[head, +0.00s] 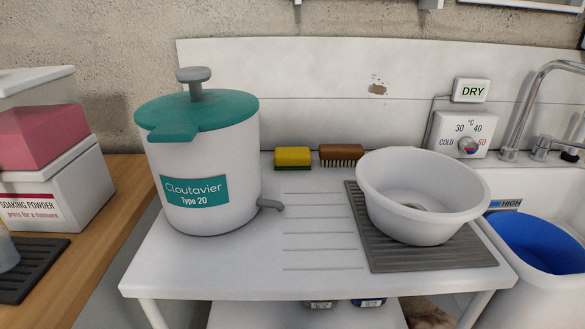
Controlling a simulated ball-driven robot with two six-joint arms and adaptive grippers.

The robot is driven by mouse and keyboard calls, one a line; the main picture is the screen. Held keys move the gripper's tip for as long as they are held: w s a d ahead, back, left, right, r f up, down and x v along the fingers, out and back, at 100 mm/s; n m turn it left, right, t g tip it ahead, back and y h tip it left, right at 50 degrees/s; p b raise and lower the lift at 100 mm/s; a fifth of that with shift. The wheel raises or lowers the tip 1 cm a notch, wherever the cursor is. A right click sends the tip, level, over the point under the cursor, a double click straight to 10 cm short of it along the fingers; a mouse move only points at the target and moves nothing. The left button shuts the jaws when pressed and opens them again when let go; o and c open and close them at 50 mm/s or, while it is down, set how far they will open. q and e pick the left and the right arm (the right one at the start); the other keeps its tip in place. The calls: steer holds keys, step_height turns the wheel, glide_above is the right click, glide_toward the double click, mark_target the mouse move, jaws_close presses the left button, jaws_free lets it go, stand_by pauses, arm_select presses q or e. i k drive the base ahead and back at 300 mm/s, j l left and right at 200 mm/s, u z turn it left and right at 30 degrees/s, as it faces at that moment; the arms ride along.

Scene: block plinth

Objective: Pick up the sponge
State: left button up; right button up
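The sponge (293,157) is a small yellow block with a dark green underside. It lies at the back of the white table (200,273), close to the back panel. It sits between the white tub with the teal lid and a brown brush. Nothing covers it in the head view. Neither of my grippers shows in this view.
The tub (215,142) has a spout pointing right. The brush (341,154) lies right of the sponge. A white basin (420,195) stands on a grey ribbed mat (400,262). Grooved table surface (320,225) before the sponge is clear.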

mark_target(299, 158)
steer(key=k+l+z, duration=0.25)
steer(key=k+l, duration=0.15)
steer(key=k+l+z, duration=0.3)
steer(key=k+l, duration=0.1)
steer(key=l, duration=0.1)
